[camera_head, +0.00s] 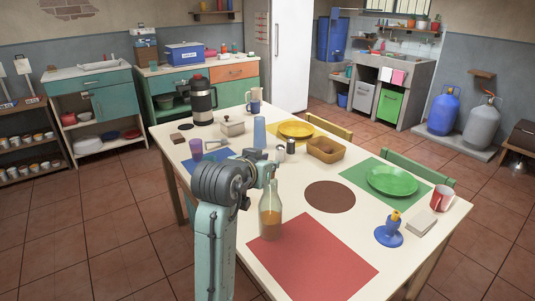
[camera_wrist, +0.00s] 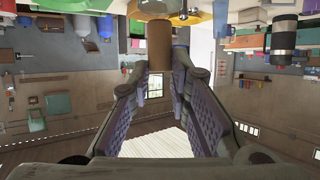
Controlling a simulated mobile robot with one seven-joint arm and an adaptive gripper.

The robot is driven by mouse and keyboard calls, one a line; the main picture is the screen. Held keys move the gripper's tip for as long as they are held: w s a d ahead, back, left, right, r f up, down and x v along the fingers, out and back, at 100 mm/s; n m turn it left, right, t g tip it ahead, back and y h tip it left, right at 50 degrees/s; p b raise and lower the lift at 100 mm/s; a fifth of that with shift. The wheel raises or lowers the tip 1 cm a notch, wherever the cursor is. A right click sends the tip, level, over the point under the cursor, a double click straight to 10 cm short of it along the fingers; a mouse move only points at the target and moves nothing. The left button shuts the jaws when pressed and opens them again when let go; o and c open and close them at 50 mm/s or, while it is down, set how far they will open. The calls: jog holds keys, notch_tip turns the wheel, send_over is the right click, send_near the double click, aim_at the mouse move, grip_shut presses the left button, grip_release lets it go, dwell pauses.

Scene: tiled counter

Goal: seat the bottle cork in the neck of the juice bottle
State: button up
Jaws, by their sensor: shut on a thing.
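The juice bottle (camera_head: 270,222) is clear glass with orange juice low inside. It stands upright at the table's near edge, beside the red mat. My gripper (camera_head: 271,174) is above or close to the bottle's neck in the head view; the exact gap cannot be told. In the wrist view my gripper (camera_wrist: 160,66) has its fingertips shut on a brown cylinder, the bottle cork (camera_wrist: 159,42). The cork is not distinct in the head view. The bottle's neck is not clear in the wrist view.
The red mat (camera_head: 312,258) is bare. A brown round mat (camera_head: 330,196), a green plate (camera_head: 392,180), a blue candle holder (camera_head: 388,234) and a tan basket (camera_head: 326,149) lie to the right. A blue cup (camera_head: 259,132) and a lidded pot (camera_head: 232,127) stand farther back.

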jog(key=shift+f+b, duration=0.55)
jog(key=shift+f, duration=0.45)
jog(key=o, duration=0.8)
jog(key=shift+c, duration=0.2)
jog(key=shift+r, duration=0.1)
notch_tip(320, 180, up, 2)
jog(key=shift+r+p, duration=0.2)
jog(key=shift+p, duration=1.05)
notch_tip(320, 180, up, 4)
jog(key=shift+r, duration=0.2)
